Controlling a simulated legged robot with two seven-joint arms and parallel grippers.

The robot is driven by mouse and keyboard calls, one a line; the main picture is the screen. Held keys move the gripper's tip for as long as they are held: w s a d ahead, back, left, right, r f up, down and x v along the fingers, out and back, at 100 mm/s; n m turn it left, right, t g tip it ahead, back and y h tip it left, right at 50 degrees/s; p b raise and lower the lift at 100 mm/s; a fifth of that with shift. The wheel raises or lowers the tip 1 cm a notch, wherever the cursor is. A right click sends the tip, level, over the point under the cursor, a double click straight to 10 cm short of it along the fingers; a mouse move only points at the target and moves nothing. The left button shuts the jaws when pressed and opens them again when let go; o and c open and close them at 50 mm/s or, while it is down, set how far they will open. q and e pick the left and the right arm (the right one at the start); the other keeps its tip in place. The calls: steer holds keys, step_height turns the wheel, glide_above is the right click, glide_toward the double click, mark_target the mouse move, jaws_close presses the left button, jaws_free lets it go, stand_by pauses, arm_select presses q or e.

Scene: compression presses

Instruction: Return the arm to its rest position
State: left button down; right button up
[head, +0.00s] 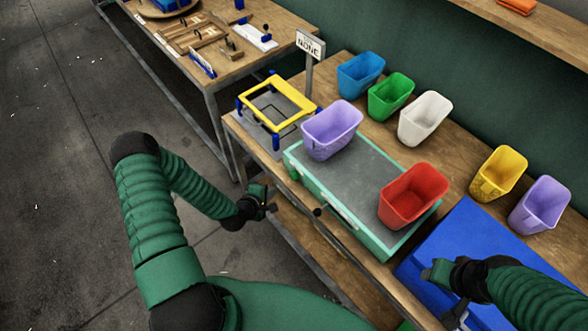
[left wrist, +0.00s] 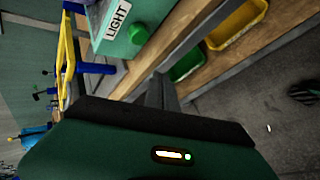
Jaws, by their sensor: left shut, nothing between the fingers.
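My left arm is green and bent, and comes in from the left in the head view. Its dark left gripper (head: 268,208) is shut and empty. It hangs in the air in front of the table's near edge, left of the teal-edged box (head: 362,180). In the left wrist view my left gripper (left wrist: 160,90) shows as a dark narrow shape past the green wrist housing. My right gripper (head: 456,314) is over the near edge by the blue box (head: 480,240). Its fingers are small and dark, and I cannot tell their opening.
A purple bin (head: 332,129) and a red bin (head: 412,195) stand on the teal-edged box. Several more coloured bins line the back of the table (head: 460,150). A yellow frame (head: 277,103) stands at its left end. Open floor (head: 60,200) lies left of my left arm.

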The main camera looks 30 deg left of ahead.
arm_select(q)
steer(key=s+d+r+m+g+b, duration=0.1)
steer(key=s+d+r+m+g, duration=0.1)
steer(key=s+d+r+m, duration=0.2)
steer(key=s+d+r+m+g+b, duration=0.1)
steer(key=s+d+r+m, duration=0.3)
steer(key=r+m, duration=0.5)
steer(key=s+d+r+m+g+b, duration=0.1)
steer(key=s+d+r+m+g, duration=0.3)
steer(key=r+m, duration=0.2)
steer(key=shift+r+m, duration=0.3)
steer(key=shift+m, duration=0.2)
